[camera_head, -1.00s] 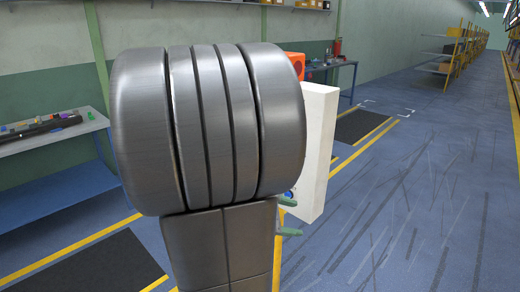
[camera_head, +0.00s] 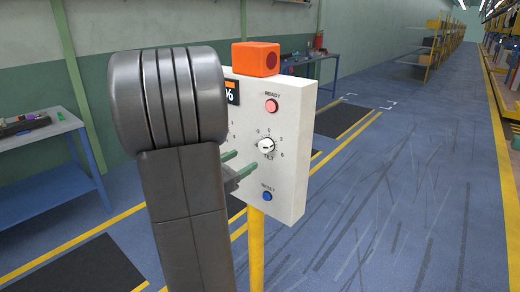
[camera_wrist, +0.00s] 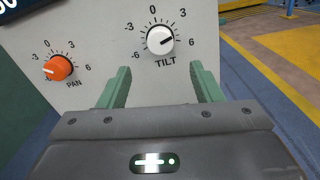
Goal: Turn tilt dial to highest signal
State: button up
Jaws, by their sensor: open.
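The white tilt dial (camera_head: 266,146) is on the front of a white control box (camera_head: 291,178), below a red READY button (camera_head: 271,106) and above a blue RESET button (camera_head: 266,196). In the wrist view the tilt dial (camera_wrist: 160,40) has a dark mark that appears to point right, between 3 and 6. My gripper (camera_head: 240,162) is open, its green fingers pointing at the panel just below and left of the dial. In the wrist view my gripper (camera_wrist: 161,75) has its fingers either side below the dial, apart from it. The signal display (camera_head: 232,92) is mostly hidden or cut off.
An orange pan dial (camera_wrist: 58,68) sits left of the tilt dial. An orange box-shaped lamp (camera_head: 255,59) tops the control box, which stands on a yellow post (camera_head: 256,245). A blue workbench (camera_head: 45,140) stands at left. Floor at right is open.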

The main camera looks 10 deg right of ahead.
aim_at(264, 149)
jog(key=p+x, duration=0.2)
jog(key=x, duration=0.7)
jog(key=c, duration=1)
jog(key=shift+n, duration=0.4)
jog(key=n, duration=0.2)
jog(key=shift+n+b, duration=0.4)
jog(key=shift+s+n, duration=0.1)
jog(key=shift+n, duration=1.6)
